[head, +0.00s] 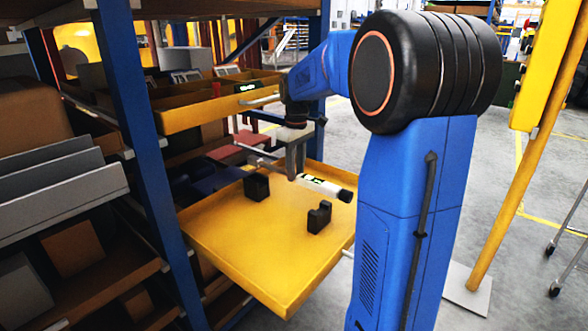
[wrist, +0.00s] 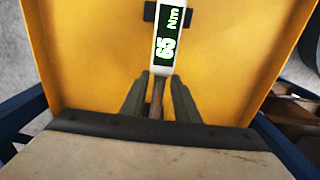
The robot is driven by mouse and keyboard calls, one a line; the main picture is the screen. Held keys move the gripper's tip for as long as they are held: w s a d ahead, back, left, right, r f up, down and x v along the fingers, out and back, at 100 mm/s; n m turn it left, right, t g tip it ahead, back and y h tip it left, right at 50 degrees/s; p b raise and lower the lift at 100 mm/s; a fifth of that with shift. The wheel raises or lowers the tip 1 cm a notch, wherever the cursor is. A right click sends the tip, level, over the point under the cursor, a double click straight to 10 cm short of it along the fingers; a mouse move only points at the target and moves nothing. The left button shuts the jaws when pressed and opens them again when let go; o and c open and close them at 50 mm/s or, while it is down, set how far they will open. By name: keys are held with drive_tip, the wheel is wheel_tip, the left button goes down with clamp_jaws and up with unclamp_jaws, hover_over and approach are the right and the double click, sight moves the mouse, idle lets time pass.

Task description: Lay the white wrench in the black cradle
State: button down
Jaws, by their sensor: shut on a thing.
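The white wrench (head: 325,186) has a dark display with green marks and a black grip end. In the wrist view its display (wrist: 167,40) reads 65 Nm. My gripper (head: 292,174) is shut on its narrow grey shaft (wrist: 157,97), between both fingers (wrist: 159,92). The wrench is held above the yellow tray, sloping down to the right in the head view. The black cradle is two separate notched blocks, a left one (head: 256,187) and a right one (head: 319,217), standing on the tray. In the wrist view one block (wrist: 149,12) shows partly behind the wrench.
The yellow tray (head: 255,262) has a raised rim and is otherwise bare. A yellow drawer (head: 205,113) with a handle sits above and behind it. A blue rack post (head: 140,130) and loaded shelves stand to the left.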

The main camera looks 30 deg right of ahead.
drive_tip(key=shift+f, duration=2.4)
drive_tip(key=shift+f, duration=1.55)
idle(1.6)
drive_tip(key=c, duration=1.3)
unclamp_jaws()
drive_tip(key=shift+r, duration=3.5)
